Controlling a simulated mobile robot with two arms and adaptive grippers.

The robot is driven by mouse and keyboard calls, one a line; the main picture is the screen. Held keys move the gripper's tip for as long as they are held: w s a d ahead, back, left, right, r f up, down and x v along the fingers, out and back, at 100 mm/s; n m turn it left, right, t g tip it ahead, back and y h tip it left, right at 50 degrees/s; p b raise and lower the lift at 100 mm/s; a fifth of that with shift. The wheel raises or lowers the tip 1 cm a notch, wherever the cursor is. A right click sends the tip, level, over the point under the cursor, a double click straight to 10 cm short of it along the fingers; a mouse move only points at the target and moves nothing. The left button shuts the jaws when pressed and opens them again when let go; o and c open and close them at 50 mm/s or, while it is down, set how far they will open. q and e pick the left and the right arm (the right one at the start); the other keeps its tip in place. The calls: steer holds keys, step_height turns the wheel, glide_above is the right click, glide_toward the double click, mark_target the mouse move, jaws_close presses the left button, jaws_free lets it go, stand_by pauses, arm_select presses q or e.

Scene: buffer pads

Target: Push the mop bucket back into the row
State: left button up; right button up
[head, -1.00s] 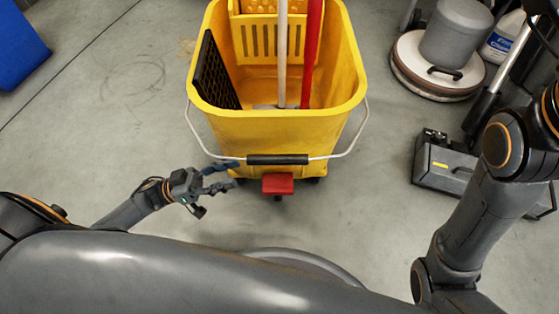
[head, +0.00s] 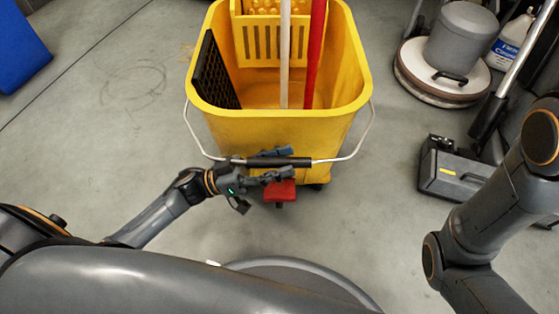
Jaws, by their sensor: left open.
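The yellow mop bucket (head: 275,122) stands on the floor in front of me at the upper middle. A white handle and a red handle (head: 315,55) stand in it. Its wire bail hangs down my side with a black grip (head: 289,162), and a red pedal (head: 279,191) sits below. My left gripper (head: 279,163) is open at the bucket's near side, with its fingers on either side of the black grip in the picture. I cannot tell whether they touch it. My right arm is at the right, its gripper out of view.
A floor polisher (head: 445,68) stands at the upper right with a white bottle (head: 513,45) beside it. A grey floor-tool head (head: 455,172) lies right of the bucket. A blue object (head: 20,45) is at the upper left. The floor left of the bucket is clear.

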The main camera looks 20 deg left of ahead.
arm_select(q)
steer(key=shift+c, duration=0.2)
jaws_close()
steer(key=shift+w, duration=0.15)
